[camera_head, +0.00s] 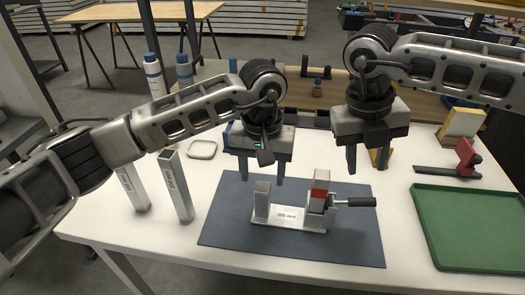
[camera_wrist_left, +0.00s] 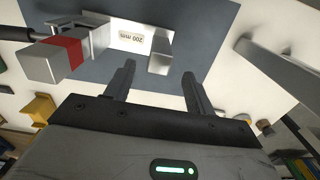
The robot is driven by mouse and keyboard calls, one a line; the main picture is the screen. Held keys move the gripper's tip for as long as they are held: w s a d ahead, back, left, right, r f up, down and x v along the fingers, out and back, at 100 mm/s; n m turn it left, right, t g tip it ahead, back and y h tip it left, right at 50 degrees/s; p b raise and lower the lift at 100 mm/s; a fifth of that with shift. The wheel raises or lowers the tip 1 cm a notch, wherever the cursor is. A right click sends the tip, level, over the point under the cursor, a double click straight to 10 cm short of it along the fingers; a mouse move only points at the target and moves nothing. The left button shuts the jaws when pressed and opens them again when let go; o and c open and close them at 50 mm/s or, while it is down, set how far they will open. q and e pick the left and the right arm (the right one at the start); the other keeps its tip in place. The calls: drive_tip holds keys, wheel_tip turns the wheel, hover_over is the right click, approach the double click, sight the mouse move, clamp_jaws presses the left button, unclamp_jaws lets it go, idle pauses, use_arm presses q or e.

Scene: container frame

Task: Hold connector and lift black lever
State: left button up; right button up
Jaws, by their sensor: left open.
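A metal connector frame (camera_head: 288,217) marked 200 mm lies on the dark mat, with a short upright block at its left end and a taller red-banded block (camera_head: 319,188) at its right end. The black lever (camera_head: 355,202) sticks out to the right from the red-banded block, roughly level. My left gripper (camera_head: 262,177) is open and empty above and behind the left block. The left wrist view shows the left fingers (camera_wrist_left: 158,80) apart, near the left block (camera_wrist_left: 162,52). My right gripper (camera_head: 368,158) is above and behind the lever, its fingers apart with nothing between them.
The dark mat (camera_head: 225,225) lies on a white table. Two tall metal bars (camera_head: 175,185) stand at the left, near a small grey tray (camera_head: 202,149). A green tray (camera_head: 470,225) and a red clamp (camera_head: 465,158) lie at the right. The mat's front is clear.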

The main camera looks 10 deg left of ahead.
sight(263, 198)
use_arm(q)
wheel_tip(263, 198, down, 8)
drive_tip(key=shift+f, duration=0.15)
idle(0.3)
